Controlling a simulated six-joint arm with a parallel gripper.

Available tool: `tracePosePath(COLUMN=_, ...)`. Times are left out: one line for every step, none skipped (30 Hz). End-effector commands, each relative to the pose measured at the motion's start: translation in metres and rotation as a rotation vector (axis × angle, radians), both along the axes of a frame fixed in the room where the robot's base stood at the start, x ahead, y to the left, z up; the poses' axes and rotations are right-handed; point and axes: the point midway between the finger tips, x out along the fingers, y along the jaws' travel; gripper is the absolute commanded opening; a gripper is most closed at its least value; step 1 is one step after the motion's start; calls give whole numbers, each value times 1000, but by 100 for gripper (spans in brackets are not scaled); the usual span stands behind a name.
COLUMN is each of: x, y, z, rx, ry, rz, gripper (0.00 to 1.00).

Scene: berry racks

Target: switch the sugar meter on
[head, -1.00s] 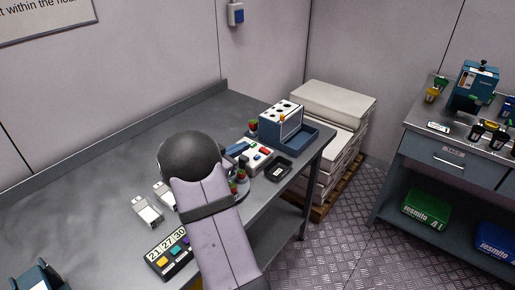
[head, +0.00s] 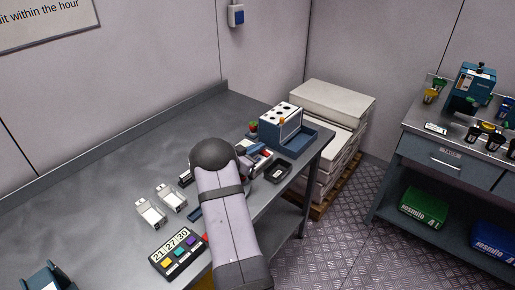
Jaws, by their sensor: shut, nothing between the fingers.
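I cannot tell for certain which object is the sugar meter. A pale device with red and blue parts (head: 262,152) on the bench, partly covered by my arm, may be it. A small black device or tray (head: 278,171) lies to its right near the bench's front edge.
A blue rack with a holed top (head: 284,124) stands at the bench's right end. Two white clip-like trays (head: 152,213) and a panel with numbers and coloured buttons (head: 178,252) lie left of my arm. The back left of the bench (head: 120,165) is clear. Pale stacked slabs (head: 335,105) stand beyond.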

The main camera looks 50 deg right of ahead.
Motion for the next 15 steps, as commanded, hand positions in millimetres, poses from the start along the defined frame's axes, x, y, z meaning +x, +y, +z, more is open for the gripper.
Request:
tracePosePath(x=1, y=0, z=-3, rx=1, ry=1, rz=0, gripper=0)
tracePosePath(x=1, y=0, z=-5, rx=1, ry=0, rz=0, gripper=0)
tracePosePath(x=1, y=0, z=-7, rx=1, ry=0, rz=0, gripper=0)
tracePosePath(x=1, y=0, z=-9, rx=1, ry=0, rz=0, gripper=0)
tracePosePath(x=1, y=0, z=-10, rx=1, ry=0, rz=0, gripper=0)
tracePosePath(x=2, y=0, z=-11, rx=1, ry=0, rz=0, gripper=0)
tracePosePath(x=2, y=0, z=-11, rx=0, ry=0, rz=1, gripper=0)
tracePosePath(x=2, y=0, z=-12, rx=0, ry=0, rz=1, gripper=0)
tracePosePath(x=2, y=0, z=-12, rx=0, ry=-1, rz=1, gripper=0)
tracePosePath(x=2, y=1, z=-12, rx=0, ry=-1, rz=1, gripper=0)
tracePosePath(x=2, y=0, z=-12, rx=0, ry=-1, rz=1, gripper=0)
tracePosePath(x=2, y=0, z=-12, rx=0, ry=-1, rz=1, gripper=0)
tracePosePath(x=2, y=0, z=-12, rx=0, ry=-1, rz=1, gripper=0)
tracePosePath(x=2, y=0, z=-12, rx=0, ry=-1, rz=1, gripper=0)
tracePosePath(x=2, y=1, z=-12, rx=0, ry=-1, rz=1, gripper=0)
